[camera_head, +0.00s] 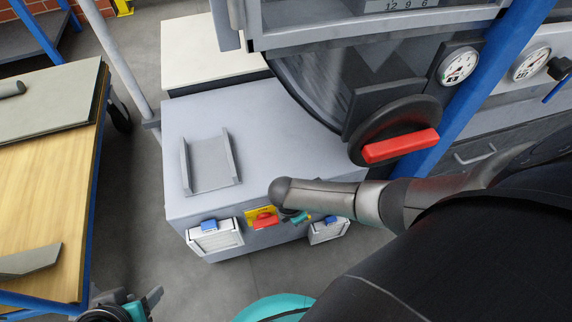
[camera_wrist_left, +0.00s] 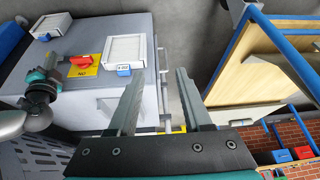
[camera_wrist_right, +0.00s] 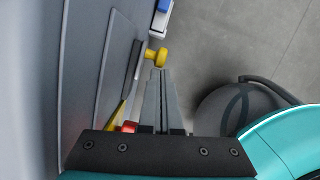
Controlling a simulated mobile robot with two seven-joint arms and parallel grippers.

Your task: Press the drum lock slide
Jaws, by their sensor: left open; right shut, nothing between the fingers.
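A yellow round knob (camera_wrist_right: 157,56) on a short stem stands out from the grey cabinet face in the right wrist view. I cannot tell for sure whether it is the drum lock slide. My right gripper (camera_wrist_right: 162,78) is shut and empty, its tips just short of the knob in that view; contact is unclear. In the head view my right arm mostly hides it. A red switch (camera_wrist_left: 80,61) on a yellow plate sits on the cabinet front, beside my right gripper. My left gripper (camera_wrist_left: 160,84) is open and empty, left of the cabinet in the head view.
The grey cabinet (camera_head: 250,130) carries white boxes (camera_head: 215,238) with blue clips on its front. Above it hangs a dark drum with a red handle (camera_head: 400,146). A wooden-topped table (camera_head: 50,190) stands left. Grey floor (camera_head: 190,285) is open in front.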

